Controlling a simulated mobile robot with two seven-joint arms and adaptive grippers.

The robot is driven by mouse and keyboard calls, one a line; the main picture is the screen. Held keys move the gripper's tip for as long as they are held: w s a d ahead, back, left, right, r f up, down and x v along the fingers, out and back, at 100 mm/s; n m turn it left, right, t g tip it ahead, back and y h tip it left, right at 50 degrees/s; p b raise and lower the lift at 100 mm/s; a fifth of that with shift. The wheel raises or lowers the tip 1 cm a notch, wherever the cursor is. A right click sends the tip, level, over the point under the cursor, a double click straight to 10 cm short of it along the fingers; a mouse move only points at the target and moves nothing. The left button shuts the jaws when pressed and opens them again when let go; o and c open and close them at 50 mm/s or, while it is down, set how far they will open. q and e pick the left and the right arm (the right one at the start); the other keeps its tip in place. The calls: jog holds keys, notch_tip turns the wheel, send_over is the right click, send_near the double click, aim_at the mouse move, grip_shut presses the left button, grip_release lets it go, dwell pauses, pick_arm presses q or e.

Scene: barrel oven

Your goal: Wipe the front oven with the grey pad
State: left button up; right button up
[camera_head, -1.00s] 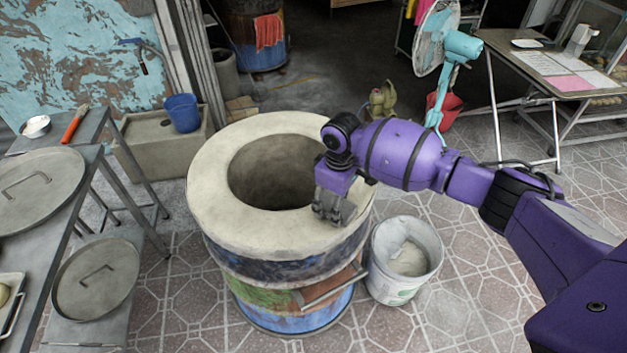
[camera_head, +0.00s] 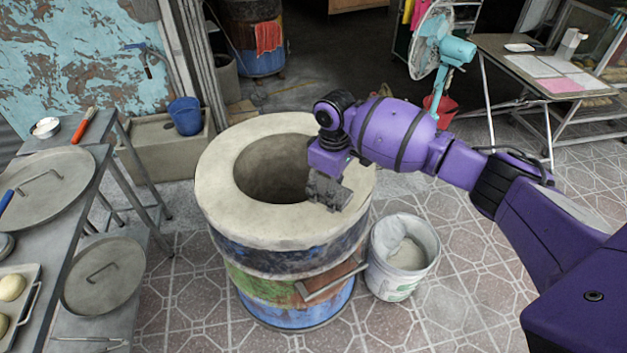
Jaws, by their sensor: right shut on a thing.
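The front oven (camera_head: 232,205) is a round barrel with a wide pale rim, a dark round opening and painted blue, green and red bands below. My right gripper (camera_head: 328,194) is over the right part of its rim, beside the opening, with its fingers pointing down. It is shut on the grey pad, which blends with the dark grey fingers, so its outline is hard to make out. Whether the pad touches the rim is unclear. My left gripper is out of view.
A white bucket (camera_head: 430,245) stands at the oven's right. A grey table (camera_head: 75,205) with a round lid (camera_head: 45,185), a red-handled brush (camera_head: 84,125) and a dough tray (camera_head: 30,318) is at the left. A fan (camera_head: 455,50) stands behind my right arm.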

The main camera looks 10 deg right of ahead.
jog(key=shift+r, duration=0.9)
jog(key=shift+w, duration=0.1)
